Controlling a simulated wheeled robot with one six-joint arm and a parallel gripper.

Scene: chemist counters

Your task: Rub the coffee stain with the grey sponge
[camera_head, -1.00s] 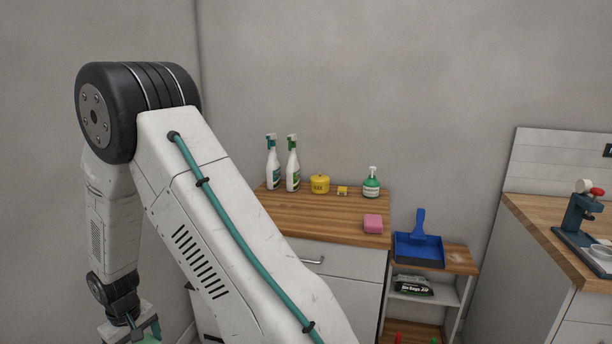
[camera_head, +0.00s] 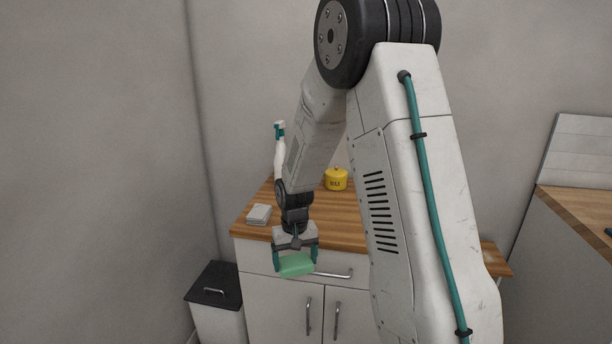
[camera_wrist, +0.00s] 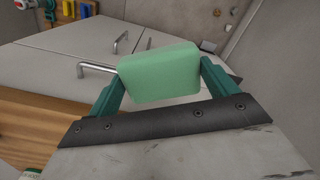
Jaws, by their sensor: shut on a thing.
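My gripper (camera_head: 295,258) is shut on a green sponge (camera_head: 296,265), a pale block held between teal fingers in front of the counter's drawer. The green sponge also shows in the wrist view (camera_wrist: 160,73), gripped at both sides. A grey sponge (camera_head: 259,214) lies flat on the left front of the wooden counter top (camera_head: 330,225), behind and left of my gripper, apart from it. I cannot make out the coffee stain in the frames of now; my arm hides part of the counter top.
A white spray bottle (camera_head: 279,155) and a yellow wax tin (camera_head: 336,179) stand at the back of the counter. A bin with a dark lid (camera_head: 215,284) stands left of the cabinet. A drawer handle (camera_head: 333,273) juts out near my gripper. Another wooden counter (camera_head: 585,210) is at right.

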